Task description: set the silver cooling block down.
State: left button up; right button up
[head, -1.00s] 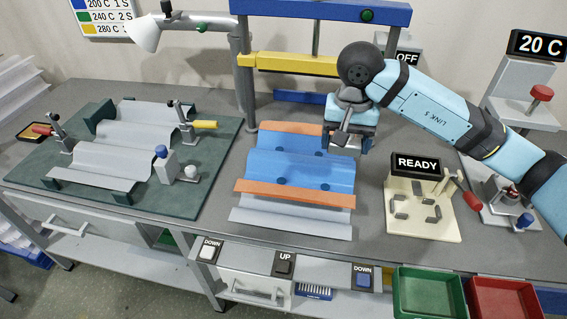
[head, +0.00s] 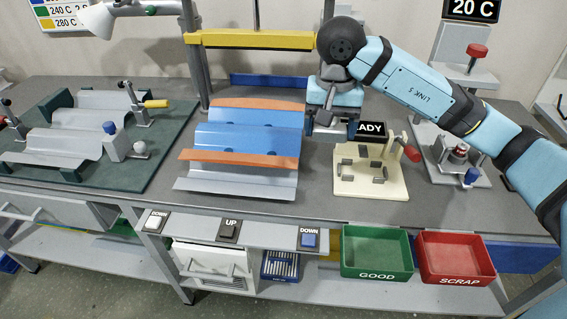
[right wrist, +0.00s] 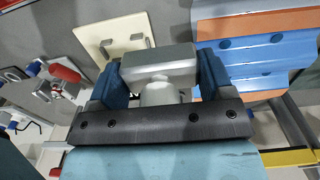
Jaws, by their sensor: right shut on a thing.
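My right gripper (head: 332,128) is shut on the silver cooling block (right wrist: 158,62). In the right wrist view the block is a grey rounded slab with a pale round part below it, between the blue fingers. In the head view the gripper hangs above the bench, between the corrugated sheet (head: 245,137) and the cream fixture (head: 350,187) with the READY sign. The block is mostly hidden there by the gripper. The blue sheet, with orange bands, lies on a grey corrugated form (head: 235,184). My left gripper is not in view.
A narrow strip of bare bench (head: 315,190) lies between the form and the cream fixture. A clamp stand (head: 455,155) with a red knob is farther right. A green tray (head: 376,255) and a red tray (head: 462,262) sit below the front edge. A dark green clamping board (head: 165,150) is left.

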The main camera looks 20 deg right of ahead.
jog(key=b, duration=0.2)
send_over(319, 203)
notch_tip(319, 203, down, 15)
jog(key=shift+d, duration=0.1)
notch_tip(319, 203, down, 4)
jog(key=shift+f+b, duration=0.25)
jog(key=shift+b, duration=0.1)
jog(key=shift+f, duration=0.25)
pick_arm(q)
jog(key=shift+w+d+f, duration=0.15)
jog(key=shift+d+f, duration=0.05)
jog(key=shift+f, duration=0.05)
pick_arm(e)
jog(key=shift+f, duration=0.15)
jog(key=o, duration=0.8)
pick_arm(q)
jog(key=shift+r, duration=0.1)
